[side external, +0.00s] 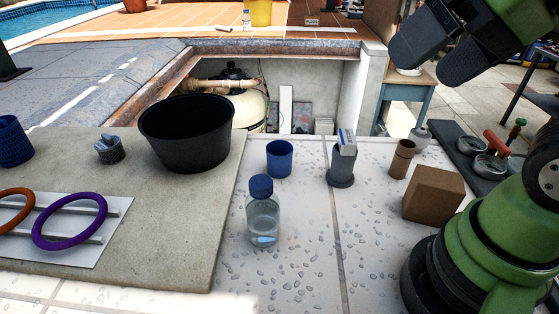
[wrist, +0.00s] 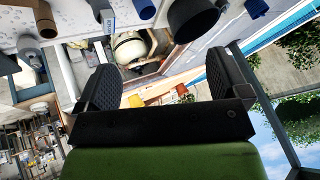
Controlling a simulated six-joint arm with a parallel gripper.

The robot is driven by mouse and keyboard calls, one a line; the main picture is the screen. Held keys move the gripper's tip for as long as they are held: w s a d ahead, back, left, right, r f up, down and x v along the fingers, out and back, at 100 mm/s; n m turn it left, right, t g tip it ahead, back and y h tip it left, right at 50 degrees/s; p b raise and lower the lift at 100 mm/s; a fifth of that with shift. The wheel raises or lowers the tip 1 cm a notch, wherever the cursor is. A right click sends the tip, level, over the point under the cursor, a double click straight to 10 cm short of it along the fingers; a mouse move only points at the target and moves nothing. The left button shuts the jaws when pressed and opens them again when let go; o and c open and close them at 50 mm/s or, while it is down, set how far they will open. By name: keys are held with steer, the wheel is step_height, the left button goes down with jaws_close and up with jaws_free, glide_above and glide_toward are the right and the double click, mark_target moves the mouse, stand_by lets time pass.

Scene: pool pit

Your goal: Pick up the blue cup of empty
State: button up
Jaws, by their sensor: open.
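A plain blue cup (side external: 279,159) stands upright on the pale tiles near the middle of the side external view, behind a clear bottle with a blue cap (side external: 262,212). Its inside is too small to make out. The cup also shows at the top edge of the wrist view (wrist: 144,8), partly cut off. My gripper (side external: 437,48) is at the upper right of the side external view, high above the tiles and well apart from the cup. Its two dark fingers are spread, and nothing is between them in the wrist view (wrist: 167,80).
A black tub (side external: 187,135) stands left of the cup. A grey fitting holding a packet (side external: 341,165), a brown cup (side external: 402,160) and a cardboard box (side external: 433,193) stand to its right. A blue perforated basket (side external: 13,141) is far left. An open pit (side external: 310,85) lies behind.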

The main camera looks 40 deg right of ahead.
steer(key=w+n+g, duration=0.2)
steer(key=w+n, duration=0.1)
steer(key=w, duration=0.7)
steer(key=n+g+h, duration=0.1)
steer(key=n+g, duration=0.3)
steer(key=n, duration=0.1)
glide_above(280, 153)
steer(key=s+a, duration=0.1)
steer(key=s, duration=0.1)
step_height(280, 153, down, 24)
steer(key=shift+r, duration=0.2)
steer(key=f, duration=0.3)
steer(key=a+f, duration=0.1)
steer(key=f, duration=0.1)
steer(key=shift+w+f, duration=0.2)
steer(key=shift+f, duration=0.15)
steer(key=c, duration=1)
